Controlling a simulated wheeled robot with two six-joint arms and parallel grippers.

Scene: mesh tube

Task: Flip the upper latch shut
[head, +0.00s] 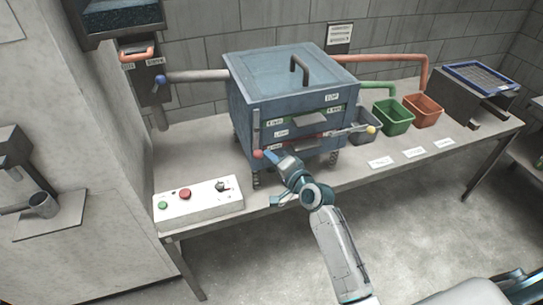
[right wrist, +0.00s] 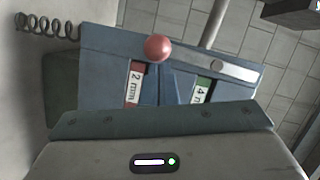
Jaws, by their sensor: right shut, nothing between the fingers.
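The blue-grey box (head: 285,88) stands on the bench with stacked labelled layers on its front. At its left front corner a narrow metal latch bar (head: 256,128) runs upright, with a red knob (head: 258,154) at its low end. In the right wrist view the red knob (right wrist: 158,47) and its metal bar (right wrist: 220,66) lie across the 2 mm and 4 mm layers. A second bar with a yellow knob (head: 371,129) sticks out to the right. I cannot tell which latch is the upper one. My right gripper (head: 277,157) is shut and empty, just right of the red knob; contact is unclear.
A white control box (head: 198,205) with buttons sits at the bench's left front. Grey, green (head: 394,117) and orange (head: 424,111) bins stand right of the box, under pipes. The box stands on springs (right wrist: 45,25). The bench front right, with paper labels (head: 413,152), is flat.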

